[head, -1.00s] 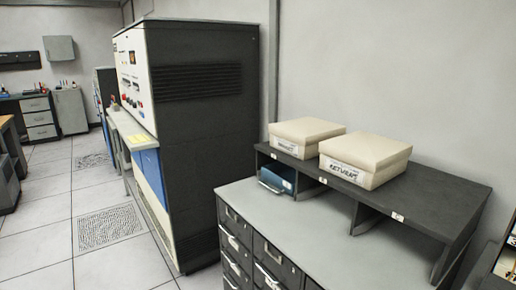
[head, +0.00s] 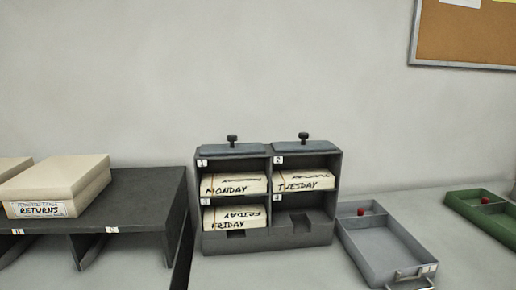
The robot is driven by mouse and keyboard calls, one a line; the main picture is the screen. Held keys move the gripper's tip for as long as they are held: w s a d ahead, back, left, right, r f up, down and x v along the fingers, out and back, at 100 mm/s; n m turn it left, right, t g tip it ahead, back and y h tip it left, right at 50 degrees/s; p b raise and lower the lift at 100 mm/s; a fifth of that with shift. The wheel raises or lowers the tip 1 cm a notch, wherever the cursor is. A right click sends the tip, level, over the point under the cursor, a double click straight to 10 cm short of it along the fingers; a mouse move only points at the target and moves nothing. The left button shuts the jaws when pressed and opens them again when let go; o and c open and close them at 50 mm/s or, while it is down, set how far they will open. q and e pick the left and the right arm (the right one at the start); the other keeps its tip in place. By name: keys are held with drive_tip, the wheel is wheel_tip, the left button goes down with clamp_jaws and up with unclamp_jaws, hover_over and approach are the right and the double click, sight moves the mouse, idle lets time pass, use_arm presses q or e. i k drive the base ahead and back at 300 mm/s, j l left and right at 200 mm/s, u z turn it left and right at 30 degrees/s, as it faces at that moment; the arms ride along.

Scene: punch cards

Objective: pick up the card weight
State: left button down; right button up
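Two dark slabs with black knobs lie on top of a dark rack, and they look like card weights. The left slab (head: 230,149) is above compartment 1 and the right slab (head: 305,147) is above compartment 2. The rack (head: 266,241) stands against the wall. Its compartments hold card stacks labelled Monday (head: 234,184), Tuesday (head: 303,180) and Friday (head: 236,218). The lower right compartment looks empty of cards. Neither of my grippers is in view.
A grey tray (head: 393,250) with a handle and a small red piece (head: 361,211) lies right of the rack. A green tray (head: 484,212) is at the far right. A dark shelf (head: 150,200) with a Returns box (head: 62,186) is at left. A corkboard (head: 470,35) hangs above.

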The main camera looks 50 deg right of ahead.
sight(233, 148)
drive_tip(key=z, duration=1.55)
